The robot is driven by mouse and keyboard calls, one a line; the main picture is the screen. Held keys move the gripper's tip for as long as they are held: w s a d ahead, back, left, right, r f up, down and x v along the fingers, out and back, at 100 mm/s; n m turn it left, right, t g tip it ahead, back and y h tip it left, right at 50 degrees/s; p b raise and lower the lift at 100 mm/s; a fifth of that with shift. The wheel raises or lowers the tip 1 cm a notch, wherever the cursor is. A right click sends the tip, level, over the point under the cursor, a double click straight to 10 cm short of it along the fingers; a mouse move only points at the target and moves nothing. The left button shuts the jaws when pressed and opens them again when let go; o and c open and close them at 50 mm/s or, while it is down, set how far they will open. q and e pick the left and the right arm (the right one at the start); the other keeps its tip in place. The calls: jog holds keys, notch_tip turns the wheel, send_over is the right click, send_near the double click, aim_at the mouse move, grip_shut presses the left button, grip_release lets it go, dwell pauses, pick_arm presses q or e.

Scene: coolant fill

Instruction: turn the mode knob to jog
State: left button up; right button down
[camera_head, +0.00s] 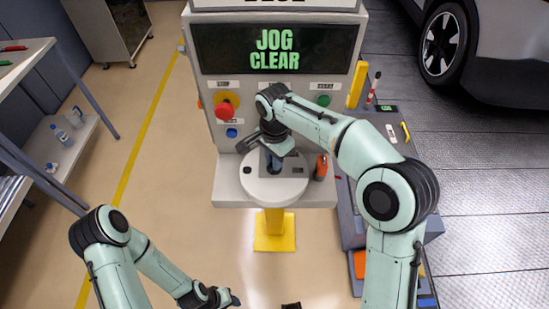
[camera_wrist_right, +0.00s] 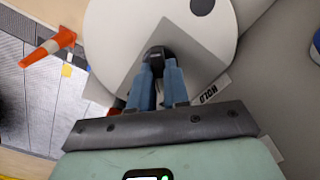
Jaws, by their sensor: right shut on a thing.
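The mode knob (camera_wrist_right: 158,55) is a small black piece on a round white dial plate (camera_wrist_right: 108,35) with a grey sector, in the right wrist view. My right gripper (camera_wrist_right: 158,85) has its two blue fingers shut on the knob. In the head view my right gripper (camera_head: 273,160) reaches down over the white plate (camera_head: 272,192) on the console shelf and hides the knob. The console screen (camera_head: 275,50) reads "JOG CLEAR" in green. My left gripper (camera_head: 228,298) hangs low at the bottom edge, away from the console; its jaws are unclear.
The console panel carries a red button (camera_head: 227,104) on yellow, a blue button (camera_head: 232,132) and a green button (camera_head: 323,100). A workbench (camera_head: 25,55) is at left, a car (camera_head: 490,45) at upper right. Floor left of the console is clear.

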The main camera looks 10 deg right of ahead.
jog(key=c, duration=1.1)
grip_release()
pick_arm(q)
jog(key=w+r+p, duration=0.2)
jog(key=w+r, duration=0.1)
jog(key=shift+w+r+p, duration=0.25)
jog(key=shift+p, duration=0.1)
pick_arm(e)
notch_tip(320, 180, up, 13)
jog(key=shift+r, duration=0.15)
pick_arm(q)
jog(key=shift+s, duration=0.1)
